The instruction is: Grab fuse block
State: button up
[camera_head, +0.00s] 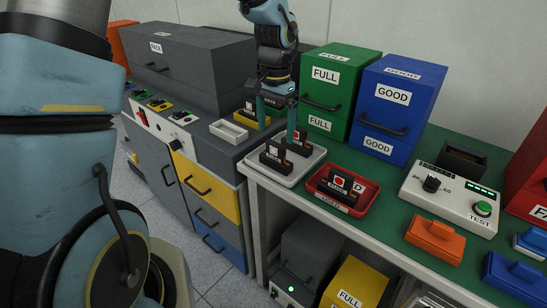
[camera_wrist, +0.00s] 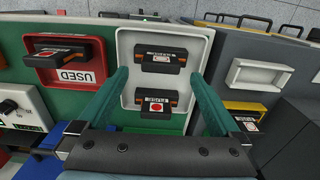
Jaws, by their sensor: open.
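Dark fuse blocks with orange edges stand in a white tray (camera_head: 275,177) on the green bench. In the head view, a nearer fuse block (camera_head: 273,157) and a farther fuse block (camera_head: 300,143) show. The wrist view shows a fuse block (camera_wrist: 159,64) at the tray's middle and one with a red dot label (camera_wrist: 159,106) closer to my wrist. My gripper (camera_head: 277,131) points down over the tray, with its teal fingers apart and nothing seen between them. In the wrist view, the fingers (camera_wrist: 158,76) appear either side of the blocks. Contact cannot be told.
A red USED tray (camera_head: 323,198) holding another block sits right of the white tray. Green (camera_head: 337,80) and blue (camera_head: 405,90) drawer boxes stand behind. A tester (camera_head: 455,205) and orange block (camera_head: 435,238) lie right. An empty small tray (camera_head: 229,131) is left on the grey cabinet.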

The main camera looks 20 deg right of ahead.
aim_at(276, 143)
jog(key=shift+w+d+f+p, duration=0.1)
jog(key=shift+f+p, duration=0.35)
jog(key=shift+f, duration=1.05)
jog(key=shift+w+f+p, duration=0.1)
jog(key=shift+f+p, duration=0.3)
jog(key=shift+f, duration=1.05)
jog(key=shift+c, duration=0.2)
jog(key=c, duration=1.3)
notch_tip(276, 143, up, 10)
jog(key=shift+r+b, duration=0.1)
jog(key=shift+b, duration=0.8)
